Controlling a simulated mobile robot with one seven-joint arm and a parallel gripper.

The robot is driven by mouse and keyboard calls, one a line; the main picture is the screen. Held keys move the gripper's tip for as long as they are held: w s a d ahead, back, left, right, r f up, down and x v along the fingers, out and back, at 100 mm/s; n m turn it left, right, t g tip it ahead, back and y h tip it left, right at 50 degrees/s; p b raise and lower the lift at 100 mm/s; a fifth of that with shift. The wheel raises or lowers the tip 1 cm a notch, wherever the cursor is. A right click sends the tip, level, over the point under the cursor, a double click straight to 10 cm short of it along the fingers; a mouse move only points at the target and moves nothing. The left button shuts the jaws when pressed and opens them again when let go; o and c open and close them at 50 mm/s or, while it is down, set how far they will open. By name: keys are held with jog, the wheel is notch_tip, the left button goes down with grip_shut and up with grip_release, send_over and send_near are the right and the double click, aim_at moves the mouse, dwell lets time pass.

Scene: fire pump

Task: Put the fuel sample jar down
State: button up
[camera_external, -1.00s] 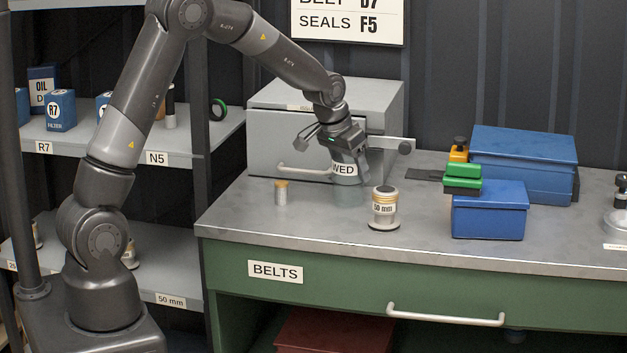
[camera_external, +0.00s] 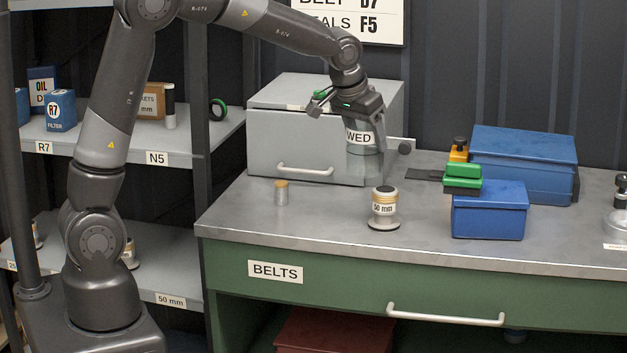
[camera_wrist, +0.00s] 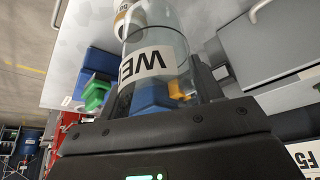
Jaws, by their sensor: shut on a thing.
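The fuel sample jar (camera_external: 359,137) is a clear glass cylinder with a white label that reads "WED". My gripper (camera_external: 361,124) is shut on it and holds it upright in front of the grey box, apparently above the bench (camera_external: 320,222). In the wrist view the jar (camera_wrist: 152,62) stands between the two dark fingers of my gripper (camera_wrist: 160,88), with its label upside down. Blue and yellow things show through the glass. The jar's lower end is faint against the grey box, so its exact height above the bench is hard to tell.
A grey box with a handle (camera_external: 300,135) stands at the back. A small tin (camera_external: 281,193) and a "50 mm" spool-like part (camera_external: 383,209) stand near the jar. The front of the bench is mostly clear.

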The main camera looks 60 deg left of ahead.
jog(key=shift+w+a+r+n+g+y, duration=0.35)
jog(key=shift+w+r+n+g+y, duration=0.35)
jog(key=shift+w+r+n, duration=1.8)
jog(key=shift+w+a+r+n+g+y, duration=0.4)
jog(key=shift+w+r+n+y, duration=0.5)
jog(key=shift+w+n, duration=3.2)
jog(key=f, duration=0.6)
jog(key=w+f+m, duration=0.1)
jog(key=f, duration=0.5)
jog(key=w+f+m, duration=0.1)
jog(key=f, duration=0.5)
jog(key=shift+w+d, duration=0.15)
jog(key=o, duration=1.1)
jog(key=shift+f, duration=0.1)
jog(key=shift+c, duration=0.2)
